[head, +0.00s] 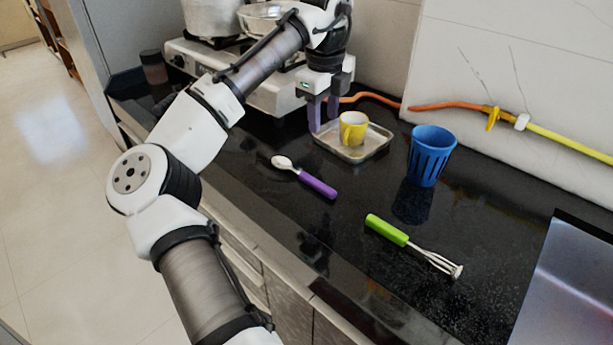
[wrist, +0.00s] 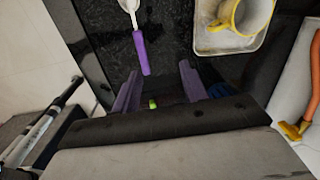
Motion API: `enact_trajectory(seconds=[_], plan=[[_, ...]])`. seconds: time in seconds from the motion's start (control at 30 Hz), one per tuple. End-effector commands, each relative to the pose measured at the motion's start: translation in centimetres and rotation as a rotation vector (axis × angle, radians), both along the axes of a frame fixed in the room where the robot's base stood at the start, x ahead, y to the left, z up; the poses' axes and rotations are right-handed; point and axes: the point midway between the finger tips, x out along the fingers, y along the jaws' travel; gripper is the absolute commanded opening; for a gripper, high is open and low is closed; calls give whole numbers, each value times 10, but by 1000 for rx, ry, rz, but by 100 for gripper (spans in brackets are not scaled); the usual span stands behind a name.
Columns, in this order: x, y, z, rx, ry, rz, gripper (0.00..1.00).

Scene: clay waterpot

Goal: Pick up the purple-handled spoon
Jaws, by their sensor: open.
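The purple-handled spoon (head: 305,178) lies on the black counter, its metal bowl toward the back left and its handle toward the front right. In the wrist view the spoon (wrist: 139,45) shows ahead of the fingers, with its bowl cut off by the top edge. My gripper (head: 323,114) is open and empty above the counter, behind the spoon and by the left edge of the metal tray. Its two purple fingers also show in the wrist view (wrist: 160,88), apart from the spoon.
A metal tray (head: 372,152) holds a yellow cup (head: 353,128). A blue cup (head: 432,155) stands to its right, and a green-handled whisk (head: 413,245) lies in front. A stove (head: 262,98) is at the back left, a sink (head: 565,290) at the right. An orange hose (head: 445,106) runs behind.

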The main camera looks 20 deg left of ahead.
Motion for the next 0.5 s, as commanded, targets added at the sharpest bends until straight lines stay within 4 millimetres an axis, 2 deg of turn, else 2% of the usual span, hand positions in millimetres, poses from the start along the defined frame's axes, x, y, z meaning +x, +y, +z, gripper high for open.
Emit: enact_trajectory(seconds=[0.1, 0.17, 0.5], plan=[[-18, 0, -3, -19, 88, -56, 44], [-22, 0, -6, -23, 106, -69, 44], [-24, 0, -67, -23, 112, -71, 44]])
